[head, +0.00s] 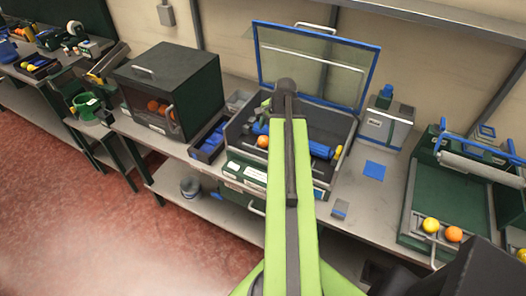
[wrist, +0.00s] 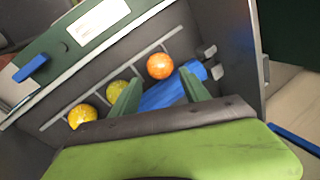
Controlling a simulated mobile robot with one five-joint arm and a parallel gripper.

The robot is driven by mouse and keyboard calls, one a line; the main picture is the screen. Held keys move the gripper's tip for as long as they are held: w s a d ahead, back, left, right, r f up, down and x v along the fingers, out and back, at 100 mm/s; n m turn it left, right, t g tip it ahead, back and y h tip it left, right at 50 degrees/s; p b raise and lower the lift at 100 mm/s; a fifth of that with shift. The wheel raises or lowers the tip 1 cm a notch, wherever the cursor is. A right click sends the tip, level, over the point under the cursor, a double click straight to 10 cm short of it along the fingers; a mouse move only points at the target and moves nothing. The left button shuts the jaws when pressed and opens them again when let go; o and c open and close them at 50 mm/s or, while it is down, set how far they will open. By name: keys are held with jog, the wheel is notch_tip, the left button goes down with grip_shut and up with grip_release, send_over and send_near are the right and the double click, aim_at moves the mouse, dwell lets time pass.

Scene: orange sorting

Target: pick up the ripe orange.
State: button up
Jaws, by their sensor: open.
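A ripe orange fruit (wrist: 160,66) lies in an open case (head: 330,177), beside a thin rail in the wrist view. A yellow-green fruit (wrist: 118,91) and a yellow fruit (wrist: 82,116) lie to its left in a row. An orange fruit (head: 262,141) also shows in the case in the head view, just left of my arm. My gripper (wrist: 159,78) is open, with its two green fingers apart and the orange fruit showing beyond and between their tips. Nothing is held. In the head view my arm hides part of the case and my fingertips cannot be made out.
A blue cylinder (wrist: 168,94) lies close to the fingers in the case. The case's blue-framed lid (head: 318,62) stands raised behind. A dark cabinet (head: 168,82) with oranges is at left. A green tray (head: 420,240) with yellow and orange fruits is at right.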

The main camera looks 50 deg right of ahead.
aim_at(265, 138)
jog(key=shift+b+x, duration=0.3)
jog(key=shift+x, duration=0.65)
jog(key=b+x, duration=0.5)
jog(key=shift+f, duration=0.2)
jog(key=shift+r, duration=0.2)
jog(key=c, duration=1)
jog(key=shift+c, duration=0.2)
jog(key=shift+r+p, duration=0.1)
jog(key=shift+p, duration=0.2)
